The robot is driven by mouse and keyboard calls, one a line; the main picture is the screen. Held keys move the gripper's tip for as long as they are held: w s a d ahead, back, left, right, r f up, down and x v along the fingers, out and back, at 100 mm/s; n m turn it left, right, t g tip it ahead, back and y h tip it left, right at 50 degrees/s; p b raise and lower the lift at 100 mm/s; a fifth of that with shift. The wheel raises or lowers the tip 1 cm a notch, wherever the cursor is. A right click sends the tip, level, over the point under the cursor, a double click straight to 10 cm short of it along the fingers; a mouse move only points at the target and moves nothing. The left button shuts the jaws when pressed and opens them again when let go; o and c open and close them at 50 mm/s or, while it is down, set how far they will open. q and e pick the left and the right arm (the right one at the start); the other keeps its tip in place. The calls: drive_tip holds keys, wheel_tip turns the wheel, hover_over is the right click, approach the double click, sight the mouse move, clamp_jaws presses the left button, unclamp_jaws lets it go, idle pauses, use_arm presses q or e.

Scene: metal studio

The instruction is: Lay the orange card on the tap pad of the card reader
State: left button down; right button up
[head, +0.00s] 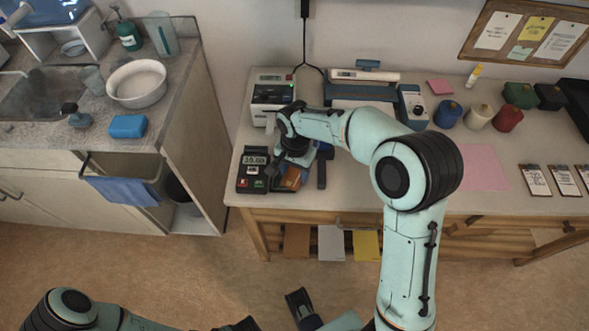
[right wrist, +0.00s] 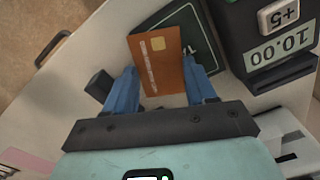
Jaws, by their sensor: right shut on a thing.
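The orange card (right wrist: 157,62), with a pale chip square and a light stripe, is between the blue fingers of my right gripper (right wrist: 161,88). The gripper is shut on the card by its side edges. The card overlaps part of a dark green pad (right wrist: 205,50) beside the card reader (right wrist: 280,45), which shows 10.00. I cannot tell whether card and pad touch. In the head view, the card (head: 290,179) is right of the reader (head: 253,172), under my right gripper (head: 293,160). My left arm shows at the bottom left; its gripper's state is unclear.
A white printer-like device (head: 271,95) stands behind the reader. A dark block (head: 322,168) lies right of the card. A scale (head: 363,90), a blue-grey device (head: 412,106) and several coloured pots are farther right. The table's front edge is close to the reader.

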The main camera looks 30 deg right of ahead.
sight(295, 176)
drive_tip(key=shift+f, duration=0.1)
drive_tip(key=o, duration=1)
wheel_tip(295, 176, up, 12)
drive_tip(key=p, duration=0.2)
drive_tip(key=shift+r, duration=0.2)
drive_tip(key=shift+s+f, duration=0.1)
